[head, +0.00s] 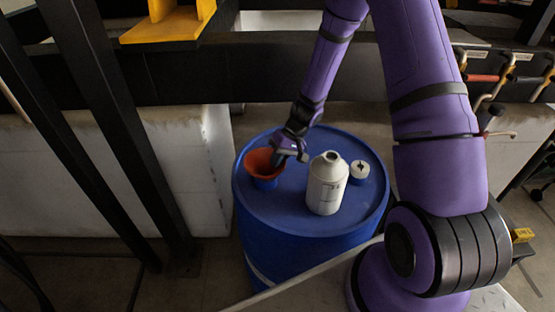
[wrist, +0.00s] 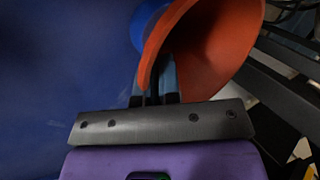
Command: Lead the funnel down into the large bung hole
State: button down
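The orange-red funnel (head: 256,163) is at the left side of the blue drum's top, wide mouth up and slightly tilted. It also shows large in the wrist view (wrist: 215,50). My gripper (head: 281,158) is at its right rim; in the wrist view the fingers (wrist: 154,82) straddle the funnel's wall and appear closed on it. A raised blue collar (head: 266,184) shows just below the funnel, with a blue round part behind it in the wrist view (wrist: 146,22). The spout and the hole are hidden, so I cannot tell whether the spout is inside.
A white bottle (head: 327,184) stands on the drum (head: 300,215), right of the funnel. A white-topped fitting (head: 359,169) with a blue ring is farther right. Dark beams (head: 105,110) stand at the left, and a dark rail (head: 220,77) runs behind. Tools with handles (head: 490,78) hang at the right.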

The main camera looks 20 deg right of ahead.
jog(key=c, duration=1.2)
grip_release()
jog(key=shift+d+r, duration=0.1)
jog(key=v, duration=1)
jog(key=shift+d+r, duration=0.1)
jog(key=shift+r, duration=0.15)
